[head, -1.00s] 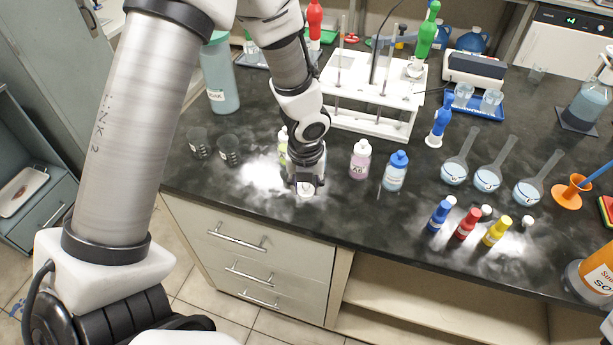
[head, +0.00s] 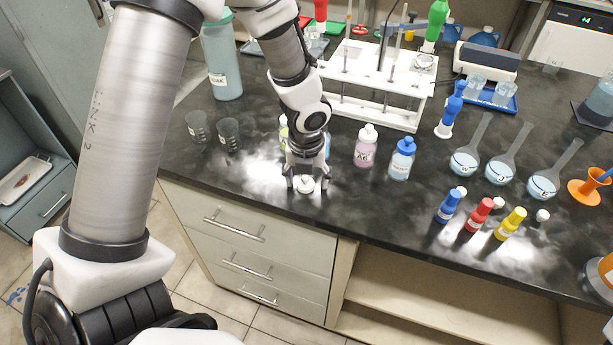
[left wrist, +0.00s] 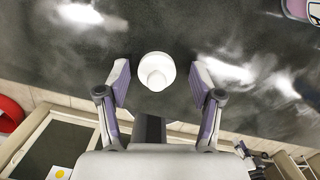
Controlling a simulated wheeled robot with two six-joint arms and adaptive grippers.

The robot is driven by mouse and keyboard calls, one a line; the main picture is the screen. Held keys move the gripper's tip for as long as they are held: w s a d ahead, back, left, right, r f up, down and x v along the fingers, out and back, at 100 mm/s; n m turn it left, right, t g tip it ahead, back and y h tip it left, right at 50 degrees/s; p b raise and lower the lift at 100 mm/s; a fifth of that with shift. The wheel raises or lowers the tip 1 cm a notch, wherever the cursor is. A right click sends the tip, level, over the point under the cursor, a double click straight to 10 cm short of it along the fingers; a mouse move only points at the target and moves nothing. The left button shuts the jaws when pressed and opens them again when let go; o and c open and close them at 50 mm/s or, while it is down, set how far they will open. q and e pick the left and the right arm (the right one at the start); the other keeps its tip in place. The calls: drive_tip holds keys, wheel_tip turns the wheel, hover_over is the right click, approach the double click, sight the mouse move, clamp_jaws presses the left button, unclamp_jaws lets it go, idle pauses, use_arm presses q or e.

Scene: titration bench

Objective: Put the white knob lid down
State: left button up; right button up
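The white knob lid (head: 306,185) is on the dark bench top near its front edge. It shows as a round white disc with a knob in the left wrist view (left wrist: 157,71). My left gripper (head: 307,180) is low over the bench, with its fingers on either side of the lid. In the left wrist view the left gripper (left wrist: 160,78) is open, with a visible gap between each finger and the lid. My right gripper is in neither view.
A pink bottle (head: 366,146) and a blue-capped bottle (head: 402,159) stand right of the gripper. Two dark beakers (head: 229,135) stand to the left. A bottle behind my wrist is partly hidden. The bench's front edge is close.

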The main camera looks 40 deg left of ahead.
sight(305, 188)
use_arm(q)
drive_tip(key=shift+s, duration=0.1)
drive_tip(key=shift+r, duration=0.35)
wheel_tip(305, 188, up, 12)
drive_tip(key=s+p, duration=0.1)
drive_tip(key=p, duration=0.2)
drive_tip(key=shift+d+f+p, duration=0.15)
drive_tip(key=shift+d+p, duration=0.2)
drive_tip(key=shift+s, duration=0.15)
